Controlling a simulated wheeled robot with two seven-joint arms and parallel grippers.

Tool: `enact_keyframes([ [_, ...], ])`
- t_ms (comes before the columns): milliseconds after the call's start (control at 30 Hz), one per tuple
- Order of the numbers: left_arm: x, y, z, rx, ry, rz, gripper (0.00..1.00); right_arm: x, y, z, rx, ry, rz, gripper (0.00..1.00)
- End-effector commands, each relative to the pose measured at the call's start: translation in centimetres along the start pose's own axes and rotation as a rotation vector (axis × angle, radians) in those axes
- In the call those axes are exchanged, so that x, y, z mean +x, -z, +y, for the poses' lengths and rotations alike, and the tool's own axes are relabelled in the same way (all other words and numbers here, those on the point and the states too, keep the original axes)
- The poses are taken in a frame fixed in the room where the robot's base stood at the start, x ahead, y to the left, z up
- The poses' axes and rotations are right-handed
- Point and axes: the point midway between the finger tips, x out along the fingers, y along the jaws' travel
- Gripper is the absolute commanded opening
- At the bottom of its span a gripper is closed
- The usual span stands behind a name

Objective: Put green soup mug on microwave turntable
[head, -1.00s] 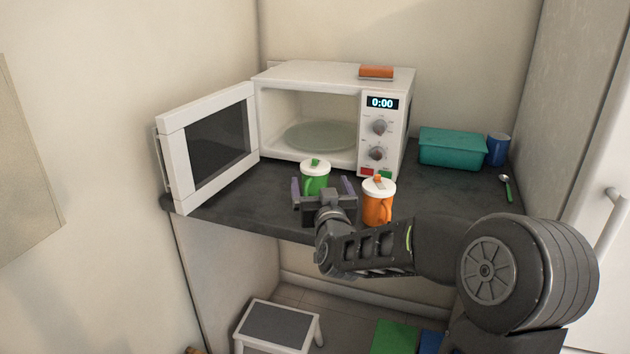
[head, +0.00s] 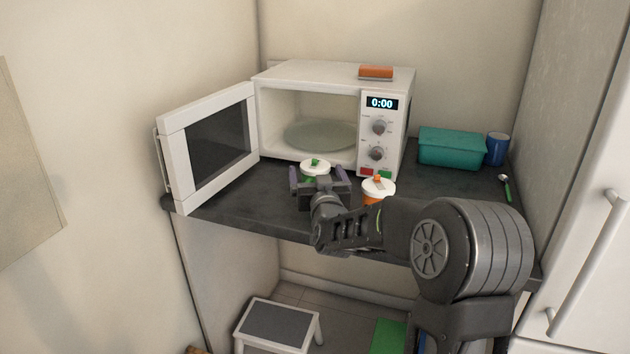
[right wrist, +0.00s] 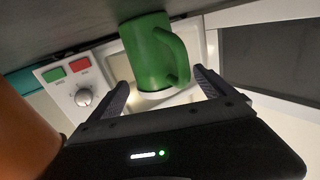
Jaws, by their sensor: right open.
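The green soup mug (head: 316,168), with a white lid and a green knob, stands on the dark counter in front of the open microwave. In the right wrist view the green mug (right wrist: 150,55) shows its handle and lies ahead of and between the open fingers. My right gripper (head: 320,184) is open, with its fingers on either side of the mug's near side; contact cannot be told. The glass turntable (head: 320,135) inside the microwave (head: 310,76) is empty. My left gripper is not in view.
An orange mug (head: 378,188) with a white lid stands close to the right of my gripper, partly hidden by my arm. The open microwave door (head: 215,145) is at the left. A teal box (head: 452,148), a blue can (head: 497,149) and a spoon (head: 505,187) are at the right.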

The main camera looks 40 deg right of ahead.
Motion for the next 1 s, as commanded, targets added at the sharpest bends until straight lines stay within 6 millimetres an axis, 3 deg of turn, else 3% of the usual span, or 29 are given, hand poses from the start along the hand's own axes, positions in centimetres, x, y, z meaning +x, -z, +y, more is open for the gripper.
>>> enact_keyframes([
  [433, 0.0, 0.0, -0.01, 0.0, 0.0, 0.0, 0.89, -0.04, -0.01, -0.03, 0.0, 0.0, 0.0, 0.91],
  [1000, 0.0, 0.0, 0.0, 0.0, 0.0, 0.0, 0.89, -0.04, -0.02, -0.04, 0.0, 0.001, 0.0, 0.45],
])
